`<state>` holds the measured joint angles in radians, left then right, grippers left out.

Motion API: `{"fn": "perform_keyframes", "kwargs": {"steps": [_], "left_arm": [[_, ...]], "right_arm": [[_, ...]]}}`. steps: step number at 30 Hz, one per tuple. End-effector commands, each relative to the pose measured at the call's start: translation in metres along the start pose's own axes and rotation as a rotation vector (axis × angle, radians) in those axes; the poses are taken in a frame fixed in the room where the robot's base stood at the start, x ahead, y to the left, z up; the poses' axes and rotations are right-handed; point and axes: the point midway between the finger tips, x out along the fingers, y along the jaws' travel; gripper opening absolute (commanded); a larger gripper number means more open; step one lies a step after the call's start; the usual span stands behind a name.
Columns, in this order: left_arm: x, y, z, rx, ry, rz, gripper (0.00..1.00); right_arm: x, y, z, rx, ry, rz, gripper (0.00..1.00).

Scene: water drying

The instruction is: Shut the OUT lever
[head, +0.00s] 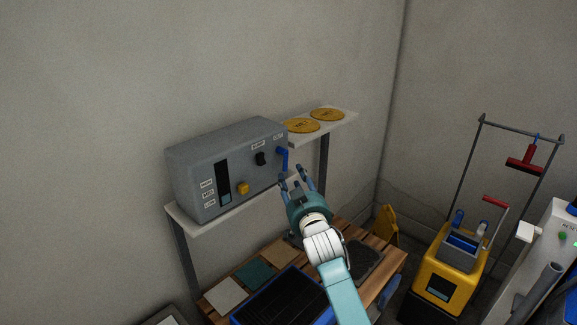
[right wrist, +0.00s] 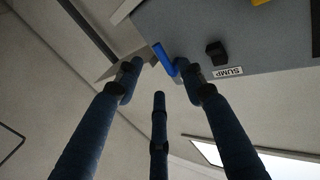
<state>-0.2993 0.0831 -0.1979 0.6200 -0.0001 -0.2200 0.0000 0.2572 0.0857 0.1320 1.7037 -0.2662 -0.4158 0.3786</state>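A blue lever (head: 283,154) sits at the right end of the grey control box's front. In the right wrist view the bent blue lever (right wrist: 162,57) shows beyond the fingertips, close to the right-hand one. The label near it is too small to read. My right gripper (head: 293,176) is just below the lever, its dark blue fingers spread and pointing up at it. In the right wrist view nothing is between the fingers. I cannot tell whether a fingertip touches the lever. My left gripper is out of view.
The grey box (head: 225,165) stands on a wall shelf (head: 190,229); a black knob (head: 260,159) and yellow button (head: 243,188) are on its front. Yellow discs (head: 300,125) lie on a shelf behind. A wooden bench (head: 340,232) is below, and a yellow bucket cart (head: 447,270) stands right.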

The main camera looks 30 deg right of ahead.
Motion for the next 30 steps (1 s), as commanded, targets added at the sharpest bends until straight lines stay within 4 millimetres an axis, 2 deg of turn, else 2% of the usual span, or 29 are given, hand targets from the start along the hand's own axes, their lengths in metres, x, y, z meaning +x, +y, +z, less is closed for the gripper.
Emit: {"fn": "perform_keyframes", "kwargs": {"steps": [1,6,12,25,26,30], "left_arm": [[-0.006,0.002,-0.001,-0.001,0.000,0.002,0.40],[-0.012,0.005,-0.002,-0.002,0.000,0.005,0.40],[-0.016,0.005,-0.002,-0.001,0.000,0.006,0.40],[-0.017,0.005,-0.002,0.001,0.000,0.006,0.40],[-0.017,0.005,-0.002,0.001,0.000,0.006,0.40],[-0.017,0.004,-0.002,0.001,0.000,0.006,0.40]], "right_arm": [[0.011,0.000,-0.003,-0.001,-0.001,0.001,0.39],[0.040,0.000,-0.002,-0.002,-0.002,0.001,0.39],[0.061,0.000,-0.001,-0.001,-0.002,0.001,0.39],[0.068,0.000,0.001,-0.001,-0.001,0.000,0.39],[0.068,0.000,0.001,-0.002,-0.001,0.000,0.35],[0.068,0.000,0.001,-0.002,-0.002,0.000,0.07]]}}
